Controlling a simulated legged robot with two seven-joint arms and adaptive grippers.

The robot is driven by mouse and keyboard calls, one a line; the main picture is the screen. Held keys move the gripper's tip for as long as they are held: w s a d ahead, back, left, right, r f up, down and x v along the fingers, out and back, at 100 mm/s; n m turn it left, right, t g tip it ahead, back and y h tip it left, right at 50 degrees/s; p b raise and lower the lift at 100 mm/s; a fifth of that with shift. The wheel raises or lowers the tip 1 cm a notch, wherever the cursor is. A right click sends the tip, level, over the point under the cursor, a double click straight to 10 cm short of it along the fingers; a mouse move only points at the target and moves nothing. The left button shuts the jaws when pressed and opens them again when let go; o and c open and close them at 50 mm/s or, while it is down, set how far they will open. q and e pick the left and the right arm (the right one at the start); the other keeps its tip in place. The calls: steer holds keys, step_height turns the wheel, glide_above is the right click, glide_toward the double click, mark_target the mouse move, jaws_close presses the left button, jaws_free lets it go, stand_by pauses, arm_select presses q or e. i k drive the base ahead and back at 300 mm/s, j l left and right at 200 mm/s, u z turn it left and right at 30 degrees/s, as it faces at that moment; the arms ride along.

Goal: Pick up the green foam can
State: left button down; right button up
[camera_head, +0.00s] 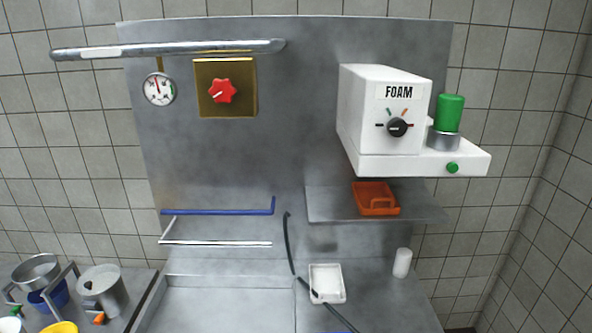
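The green foam can (449,113) stands upright at the right end of the white foam machine (378,117). Its lower part sits at a grey metal cylinder (443,140) on the machine's ledge; I cannot tell whether it is inside or on top of it. A small green button (452,168) is on the ledge's front, below the can. Neither of my grippers is in view.
Under the machine, a shelf (330,206) holds an orange tray (375,199). A white tray (327,283) and a white cylinder (402,263) are on the counter, with a dark hose (289,245) nearby. Pots (103,290) crowd the lower left. Space right of the can is clear.

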mark_target(449, 109)
steer(key=z, duration=0.8)
